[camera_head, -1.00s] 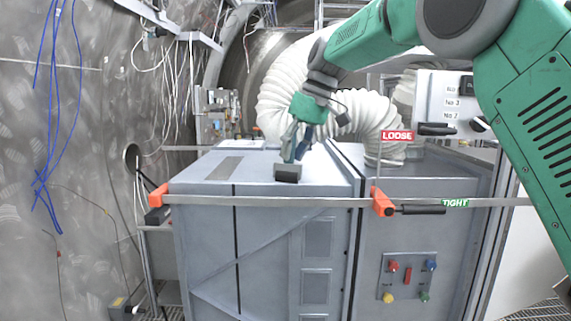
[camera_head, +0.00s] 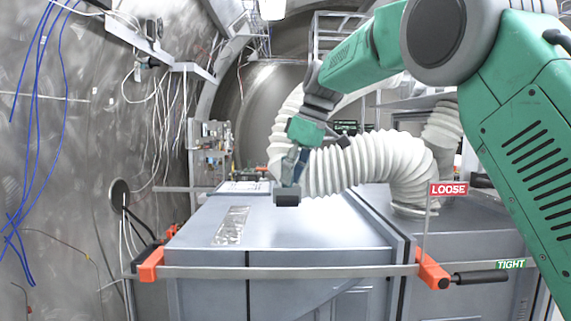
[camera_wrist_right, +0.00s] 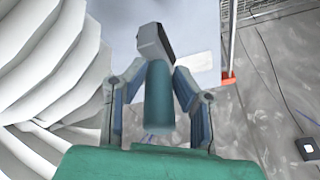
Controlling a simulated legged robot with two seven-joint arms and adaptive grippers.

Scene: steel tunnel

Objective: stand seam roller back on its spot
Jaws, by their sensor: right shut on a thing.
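My right gripper (camera_head: 293,172) is shut on the seam roller (camera_head: 287,198), whose dark block-shaped head hangs below the fingers over the far part of the grey cabinet top (camera_head: 300,225). In the right wrist view the roller's blue-teal handle (camera_wrist_right: 160,98) lies between the two fingers of the gripper (camera_wrist_right: 160,85), with the grey-black head beyond the tips. I cannot tell whether the head touches the top. A silvery rectangle (camera_head: 231,226) and a white printed sheet (camera_head: 245,187) lie on the top, left of the roller. My left gripper is not in view.
A white ribbed duct (camera_head: 350,165) curves close behind and right of my gripper. A metal bar with orange clamps (camera_head: 432,270) runs along the cabinet front, with LOOSE (camera_head: 449,189) and TIGHT (camera_head: 510,264) labels. Cables hang on the left wall. The front cabinet top is clear.

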